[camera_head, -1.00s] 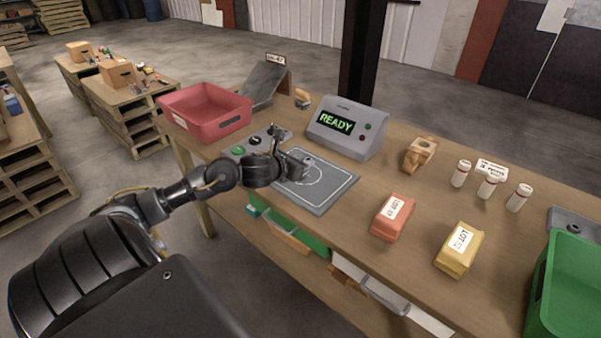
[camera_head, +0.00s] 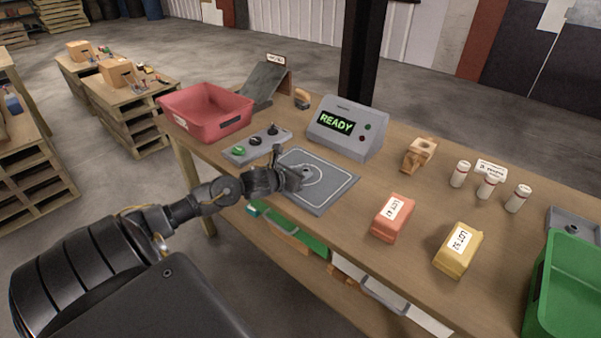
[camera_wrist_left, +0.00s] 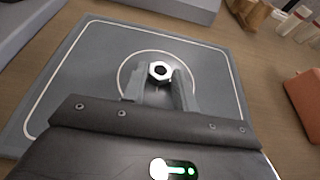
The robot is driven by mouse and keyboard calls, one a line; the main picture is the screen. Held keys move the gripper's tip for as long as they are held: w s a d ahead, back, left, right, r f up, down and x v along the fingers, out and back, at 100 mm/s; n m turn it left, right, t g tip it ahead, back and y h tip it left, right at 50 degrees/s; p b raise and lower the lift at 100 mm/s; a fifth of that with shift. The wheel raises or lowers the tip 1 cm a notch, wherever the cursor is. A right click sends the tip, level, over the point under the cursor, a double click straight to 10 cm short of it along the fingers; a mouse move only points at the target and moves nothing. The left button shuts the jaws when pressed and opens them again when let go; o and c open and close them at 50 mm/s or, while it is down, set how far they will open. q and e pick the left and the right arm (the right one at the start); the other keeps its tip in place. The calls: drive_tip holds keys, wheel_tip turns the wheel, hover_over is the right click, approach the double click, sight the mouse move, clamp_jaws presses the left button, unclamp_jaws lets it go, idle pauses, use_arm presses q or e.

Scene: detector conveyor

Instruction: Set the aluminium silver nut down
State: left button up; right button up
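The aluminium silver nut (camera_wrist_left: 159,71) is a small bright hexagon with a dark hole. It sits between the two fingertips of my left gripper (camera_wrist_left: 160,80) in the left wrist view, filling the gap between them. Behind it is the grey plate (camera_wrist_left: 215,75) with a white outline and a circle; the nut appears over the circle. I cannot tell whether it touches the plate. In the head view my left gripper (camera_head: 296,178) is low over the left part of the plate (camera_head: 335,185), and the nut is hidden there. My right gripper is not in view.
A red bin (camera_head: 207,112) is left. A red packet (camera_head: 392,217), yellow packet (camera_head: 459,250), white bottles (camera_head: 489,186) and green bin (camera_head: 570,290) are right.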

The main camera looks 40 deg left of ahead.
use_arm(q)
drive_tip(key=o, duration=0.3)
drive_tip(key=shift+r, duration=0.1)
drive_tip(key=v, duration=1)
drive_tip(key=shift+b, duration=0.4)
drive_tip(key=shift+v, duration=1.05)
